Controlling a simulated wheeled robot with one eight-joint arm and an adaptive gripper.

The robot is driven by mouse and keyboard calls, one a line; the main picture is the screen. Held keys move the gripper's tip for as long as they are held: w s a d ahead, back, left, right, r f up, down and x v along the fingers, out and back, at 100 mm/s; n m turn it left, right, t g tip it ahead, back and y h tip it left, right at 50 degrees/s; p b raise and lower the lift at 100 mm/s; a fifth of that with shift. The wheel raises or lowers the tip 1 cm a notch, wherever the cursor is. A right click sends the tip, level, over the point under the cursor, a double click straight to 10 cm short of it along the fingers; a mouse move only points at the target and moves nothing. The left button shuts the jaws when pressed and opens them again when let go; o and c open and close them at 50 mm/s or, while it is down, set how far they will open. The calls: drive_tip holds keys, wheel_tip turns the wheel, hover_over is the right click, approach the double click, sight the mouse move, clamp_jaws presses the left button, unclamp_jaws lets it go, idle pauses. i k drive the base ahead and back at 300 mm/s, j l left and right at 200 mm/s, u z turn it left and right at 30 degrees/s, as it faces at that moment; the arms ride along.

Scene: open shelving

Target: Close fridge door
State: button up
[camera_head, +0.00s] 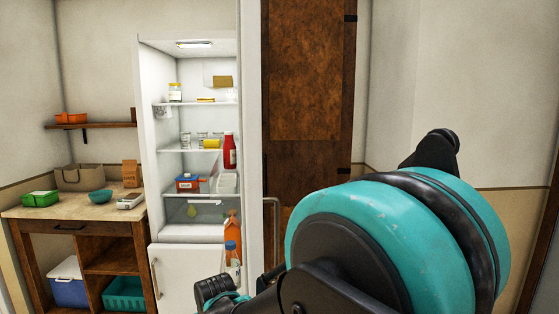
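The fridge (146,130) stands left of centre with its upper compartment open and lit. Its upper door (249,130) stands open on the right side, seen nearly edge-on and swung out toward me. A grey bar handle (276,235) shows on the door's outer side. An orange bottle (234,235) and a blue-capped bottle (232,262) show beside the door's inner side. The lower fridge door (185,280) is shut, with its own handle (154,280). My teal and black arm fills the lower right and hides part of the door's lower area. My gripper's fingers are not visible.
Fridge shelves hold jars, a red bottle (229,152) and containers. A brown wooden door (305,80) stands behind the fridge door's right side.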

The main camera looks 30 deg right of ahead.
sight(248, 12)
drive_tip(key=k+l, duration=0.15)
drive_tip(key=l, duration=0.15)
drive_tip(key=k+l, duration=0.15)
drive_tip(key=l, duration=0.2)
drive_tip(key=k+l, duration=0.15)
drive_tip(key=l, duration=0.5)
drive_tip(key=i+l+z, duration=0.1)
drive_tip(key=i+l, duration=0.3)
drive_tip(key=i, duration=0.15)
drive_tip(key=i+j, duration=0.1)
drive_tip(key=i, duration=0.2)
drive_tip(key=k+l+z, duration=0.15)
drive_tip(key=k, duration=0.4)
drive_tip(key=k+l+z, duration=0.15)
drive_tip(key=k, duration=0.35)
